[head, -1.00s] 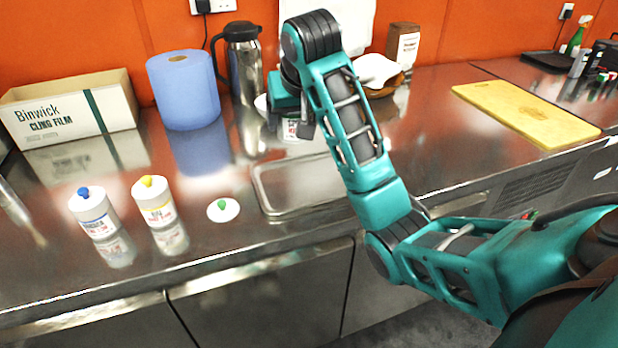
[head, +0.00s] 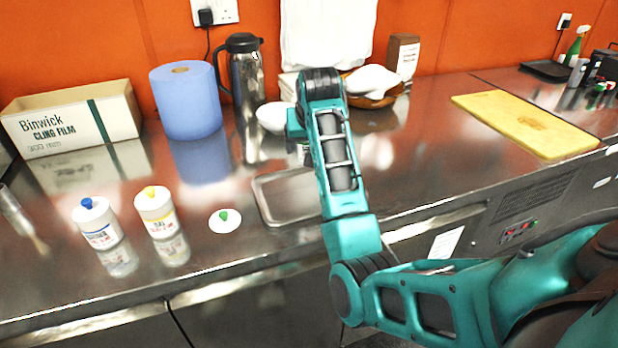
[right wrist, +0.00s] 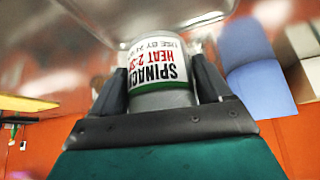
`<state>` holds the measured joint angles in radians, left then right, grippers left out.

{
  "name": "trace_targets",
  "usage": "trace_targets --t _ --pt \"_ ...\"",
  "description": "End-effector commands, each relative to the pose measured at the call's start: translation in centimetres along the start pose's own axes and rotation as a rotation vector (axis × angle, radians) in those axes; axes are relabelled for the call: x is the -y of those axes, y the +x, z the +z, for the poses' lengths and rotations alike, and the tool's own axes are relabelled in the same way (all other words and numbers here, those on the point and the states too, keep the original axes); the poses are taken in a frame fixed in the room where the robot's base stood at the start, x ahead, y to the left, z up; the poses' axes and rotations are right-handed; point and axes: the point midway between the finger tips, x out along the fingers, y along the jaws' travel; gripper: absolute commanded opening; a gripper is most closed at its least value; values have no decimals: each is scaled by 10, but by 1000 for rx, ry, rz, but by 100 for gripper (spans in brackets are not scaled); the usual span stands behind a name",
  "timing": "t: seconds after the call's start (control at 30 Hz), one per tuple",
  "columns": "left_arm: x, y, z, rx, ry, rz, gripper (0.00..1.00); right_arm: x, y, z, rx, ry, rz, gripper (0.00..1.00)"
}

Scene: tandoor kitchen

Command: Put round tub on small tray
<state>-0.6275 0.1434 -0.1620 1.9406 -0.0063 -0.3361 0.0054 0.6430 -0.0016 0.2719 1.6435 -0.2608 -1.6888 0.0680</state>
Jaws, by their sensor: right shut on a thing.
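The round tub (right wrist: 160,68), white with a green band and a "SPINACH" label, is between the two fingers of my right gripper (right wrist: 160,84) in the right wrist view. The gripper is shut on it. In the head view my right arm hides nearly all of the tub; only a sliver shows left of the arm, by the far right part of the small tray. The small tray (head: 272,206) is a shallow, empty metal tray on the steel counter, its right side hidden by my arm. I cannot tell whether the tub touches it. My left gripper is not in view.
Left of the tray lie a white lid with a green knob (head: 224,220) and two white bottles, yellow-topped (head: 157,212) and blue-topped (head: 97,222). Behind stand a white bowl (head: 272,117), a flask (head: 246,80) and a blue roll (head: 187,100). A yellow board (head: 525,122) lies right.

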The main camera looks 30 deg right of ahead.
Motion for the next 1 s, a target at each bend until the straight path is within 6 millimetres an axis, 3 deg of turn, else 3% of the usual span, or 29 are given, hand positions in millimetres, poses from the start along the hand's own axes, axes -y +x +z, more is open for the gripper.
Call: trace_targets --t 0.13,0.6,1.0 --pt "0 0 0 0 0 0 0 0 28 18 1 -1 0 30" --pt "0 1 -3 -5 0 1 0 0 74 48 0 1 -1 30" --pt "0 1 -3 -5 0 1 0 0 80 51 -3 1 -1 30"
